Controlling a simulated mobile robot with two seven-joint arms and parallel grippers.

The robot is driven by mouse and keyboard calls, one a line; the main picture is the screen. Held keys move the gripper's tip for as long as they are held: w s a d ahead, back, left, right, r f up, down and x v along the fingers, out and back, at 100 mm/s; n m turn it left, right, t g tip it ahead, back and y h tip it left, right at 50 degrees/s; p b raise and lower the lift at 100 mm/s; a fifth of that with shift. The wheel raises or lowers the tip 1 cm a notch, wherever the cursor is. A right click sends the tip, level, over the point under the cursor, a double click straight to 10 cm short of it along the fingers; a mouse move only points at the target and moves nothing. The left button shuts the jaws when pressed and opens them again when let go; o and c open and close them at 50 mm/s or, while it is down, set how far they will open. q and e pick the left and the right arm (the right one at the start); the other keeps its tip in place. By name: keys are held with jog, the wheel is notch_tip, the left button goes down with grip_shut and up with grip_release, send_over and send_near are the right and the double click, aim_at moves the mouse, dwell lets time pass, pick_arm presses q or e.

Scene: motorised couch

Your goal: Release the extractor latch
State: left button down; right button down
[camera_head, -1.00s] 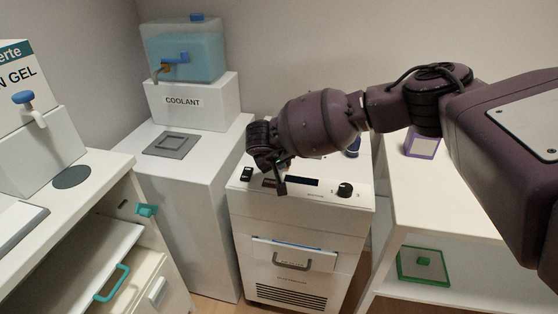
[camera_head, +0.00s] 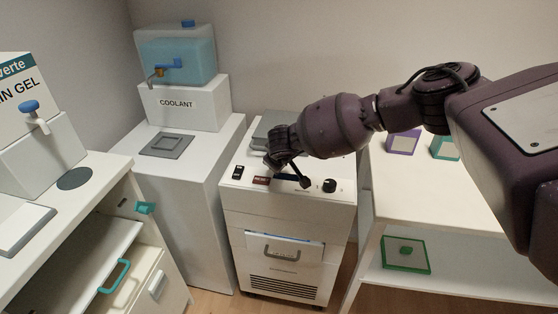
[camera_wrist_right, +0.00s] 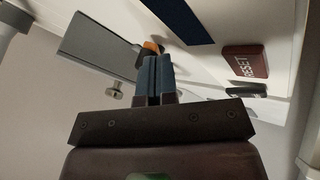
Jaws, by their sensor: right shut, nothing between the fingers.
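The white machine in the middle, seemingly the extractor (camera_head: 285,222), has a sloped control panel with a dark display, a black knob (camera_head: 329,185) and a dark red button (camera_head: 261,181). The button reads RESET in the right wrist view (camera_wrist_right: 246,62). A grey lid-like part (camera_head: 264,128) sits on its top; a grey plate (camera_wrist_right: 98,48) shows in the wrist view. A small orange-tipped part (camera_wrist_right: 152,46), possibly the latch, lies just beyond my right gripper's fingertips (camera_wrist_right: 156,62); contact cannot be told. My right gripper (camera_head: 290,168) is shut and empty above the panel. My left gripper is out of view.
A coolant tank (camera_head: 176,55) stands on a white cabinet (camera_head: 185,210) to the left. A white counter with an open drawer (camera_head: 140,280) is at the front left. A white shelf (camera_head: 440,185) with small boxes stands close on the right. A metal pin (camera_wrist_right: 115,90) shows near the grey plate.

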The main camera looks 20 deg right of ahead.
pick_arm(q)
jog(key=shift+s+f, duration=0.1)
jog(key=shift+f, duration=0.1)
pick_arm(e)
jog(key=shift+w+a+f, duration=0.1)
jog(key=shift+w, duration=0.1)
jog(key=shift+w+a+b, duration=0.3)
jog(key=shift+w, duration=0.25)
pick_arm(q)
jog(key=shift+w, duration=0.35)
